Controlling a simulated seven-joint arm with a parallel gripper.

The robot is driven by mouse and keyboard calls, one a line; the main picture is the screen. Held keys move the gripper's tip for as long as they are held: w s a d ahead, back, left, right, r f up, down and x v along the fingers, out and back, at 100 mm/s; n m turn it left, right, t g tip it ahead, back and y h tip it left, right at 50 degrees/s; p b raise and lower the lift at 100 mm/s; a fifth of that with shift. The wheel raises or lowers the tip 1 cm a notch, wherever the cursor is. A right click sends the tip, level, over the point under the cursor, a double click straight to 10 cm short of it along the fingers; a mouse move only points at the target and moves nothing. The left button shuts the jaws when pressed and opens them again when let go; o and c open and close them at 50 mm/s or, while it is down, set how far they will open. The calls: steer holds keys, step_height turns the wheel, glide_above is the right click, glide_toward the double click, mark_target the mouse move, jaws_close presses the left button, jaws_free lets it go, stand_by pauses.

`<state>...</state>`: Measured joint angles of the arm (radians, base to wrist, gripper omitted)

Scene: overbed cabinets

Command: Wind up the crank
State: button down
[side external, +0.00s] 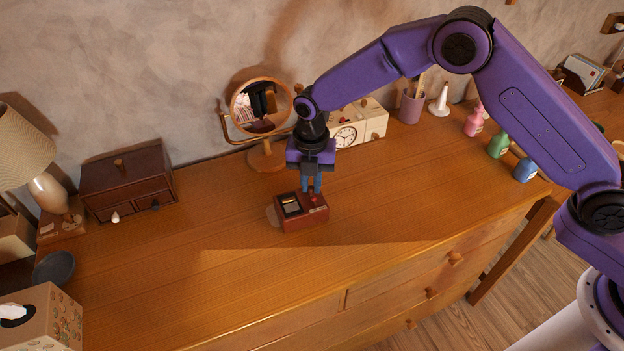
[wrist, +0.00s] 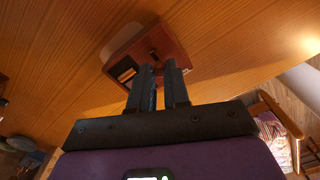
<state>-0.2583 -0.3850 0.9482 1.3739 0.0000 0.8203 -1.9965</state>
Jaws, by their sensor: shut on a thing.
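A small red-brown box (side external: 303,220) with a dark framed opening on top stands on the wooden dresser top; it also shows in the wrist view (wrist: 172,45). My gripper (side external: 312,190) points down over the right part of the box. In the wrist view its two dark fingers (wrist: 160,69) are close together at the box's top, with a narrow gap. They are shut on the crank, whose small red part (side external: 312,196) shows at the fingertips. Most of the crank is hidden by the fingers, so its angle cannot be told.
A round mirror (side external: 262,107) and a cream clock box (side external: 360,127) stand behind my gripper. A dark drawer box (side external: 127,180) is at the left; pink, green and blue bottles (side external: 498,145) are at the right. The dresser top (side external: 220,270) in front is clear.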

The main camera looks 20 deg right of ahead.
mark_target(311, 187)
steer(key=shift+m, duration=0.3)
steer(key=c, duration=1.1)
jaws_free()
step_height(311, 187, up, 18)
steer(key=shift+f, duration=0.25)
